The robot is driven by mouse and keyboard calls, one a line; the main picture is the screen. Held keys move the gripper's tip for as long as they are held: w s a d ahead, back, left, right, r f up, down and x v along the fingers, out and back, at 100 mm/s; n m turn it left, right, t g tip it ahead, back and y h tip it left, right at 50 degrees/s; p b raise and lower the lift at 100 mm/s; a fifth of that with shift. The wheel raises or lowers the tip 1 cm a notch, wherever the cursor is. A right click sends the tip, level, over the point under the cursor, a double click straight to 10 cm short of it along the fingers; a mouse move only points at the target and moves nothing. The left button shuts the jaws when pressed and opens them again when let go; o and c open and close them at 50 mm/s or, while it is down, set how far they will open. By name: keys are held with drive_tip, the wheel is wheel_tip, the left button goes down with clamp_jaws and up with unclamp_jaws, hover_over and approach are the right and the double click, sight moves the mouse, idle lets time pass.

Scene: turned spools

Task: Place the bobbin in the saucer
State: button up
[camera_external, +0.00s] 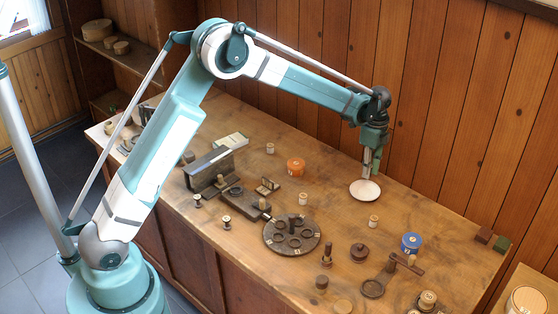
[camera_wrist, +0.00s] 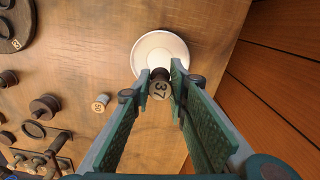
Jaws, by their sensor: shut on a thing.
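The bobbin (camera_wrist: 160,88) is a small dark-ended spool marked 37, held between my fingertips in the wrist view. My gripper (camera_external: 371,167) points down at the back right of the bench; it also shows in the wrist view (camera_wrist: 161,80), shut on the bobbin. The saucer (camera_external: 365,191) is a round, pale, shallow dish just below my gripper. In the wrist view the saucer (camera_wrist: 158,45) lies behind the bobbin, which overlaps its near edge. I cannot tell the exact gap between bobbin and saucer. The bobbin is hard to make out in the external view.
A small pale spool (camera_external: 374,221) stands in front of the saucer. A blue-topped spool (camera_external: 411,243), a dark round holder with cups (camera_external: 291,235) and an orange spool (camera_external: 296,166) stand around. The plank wall (camera_external: 440,120) rises close behind the saucer.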

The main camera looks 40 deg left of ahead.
sight(365, 192)
drive_tip(key=shift+f+b, duration=0.95)
drive_tip(key=shift+f, duration=3)
drive_tip(key=o, duration=0.7)
drive_tip(key=shift+r, duration=0.1)
drive_tip(key=shift+r+p, duration=0.85)
drive_tip(key=shift+r, duration=2.55)
